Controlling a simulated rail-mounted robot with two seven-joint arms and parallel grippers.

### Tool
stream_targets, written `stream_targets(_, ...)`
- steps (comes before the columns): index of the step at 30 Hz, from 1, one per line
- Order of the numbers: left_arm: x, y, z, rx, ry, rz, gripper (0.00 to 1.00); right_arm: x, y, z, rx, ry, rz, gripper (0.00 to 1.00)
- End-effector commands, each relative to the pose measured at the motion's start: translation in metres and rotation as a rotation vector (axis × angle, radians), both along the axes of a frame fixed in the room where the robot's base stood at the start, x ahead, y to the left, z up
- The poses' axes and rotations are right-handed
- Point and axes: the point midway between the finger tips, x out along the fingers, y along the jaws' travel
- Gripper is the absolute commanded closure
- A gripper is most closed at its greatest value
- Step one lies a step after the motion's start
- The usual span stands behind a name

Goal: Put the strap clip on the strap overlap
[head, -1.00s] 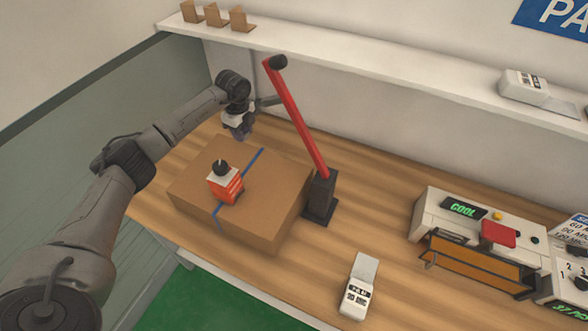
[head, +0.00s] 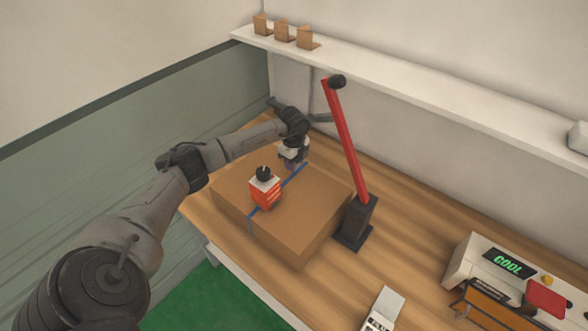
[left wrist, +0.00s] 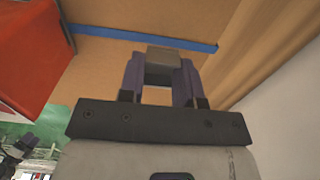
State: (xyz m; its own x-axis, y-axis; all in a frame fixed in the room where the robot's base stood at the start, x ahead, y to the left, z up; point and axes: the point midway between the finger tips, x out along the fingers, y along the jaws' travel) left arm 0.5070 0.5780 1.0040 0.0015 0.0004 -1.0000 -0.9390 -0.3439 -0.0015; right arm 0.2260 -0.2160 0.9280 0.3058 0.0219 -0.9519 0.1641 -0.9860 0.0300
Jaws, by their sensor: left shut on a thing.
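A cardboard box (head: 300,221) lies on the bench with a blue strap (head: 293,177) across its top. The strap also shows in the left wrist view (left wrist: 150,41). A red-orange tool (head: 264,190) with a white top and black knob sits on the strap; its side fills the upper left of the left wrist view (left wrist: 25,50). My left gripper (head: 294,163) is at the box's far edge, near the strap's far end. Its purple fingers are shut on a small grey piece (left wrist: 163,55), apparently the strap clip, close to the strap. Whether the clip touches it, I cannot tell. My right gripper is out of view.
A red lever (head: 346,140) on a black base (head: 357,222) stands close to the box's right side. A machine reading COOL (head: 500,270) and a white labelled device (head: 381,316) are farther right. A shelf (head: 420,85) runs along the back wall.

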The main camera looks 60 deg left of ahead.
Motion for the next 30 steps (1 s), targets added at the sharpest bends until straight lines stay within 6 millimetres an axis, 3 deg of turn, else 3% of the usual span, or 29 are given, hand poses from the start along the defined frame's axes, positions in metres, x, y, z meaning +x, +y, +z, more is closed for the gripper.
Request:
stream_targets(9,0.0,0.0,-0.034,-0.001,0.003,0.0,0.91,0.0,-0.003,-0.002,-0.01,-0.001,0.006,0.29)
stream_targets(21,0.0,0.0,-0.039,0.0,0.001,-0.001,0.91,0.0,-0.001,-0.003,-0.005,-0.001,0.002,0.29)
stream_targets(22,0.0,0.0,-0.038,0.0,0.001,-0.001,0.67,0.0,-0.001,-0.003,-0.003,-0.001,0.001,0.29)
stream_targets(30,0.0,0.0,-0.038,0.0,0.001,-0.001,0.43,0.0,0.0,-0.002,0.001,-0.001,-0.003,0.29)
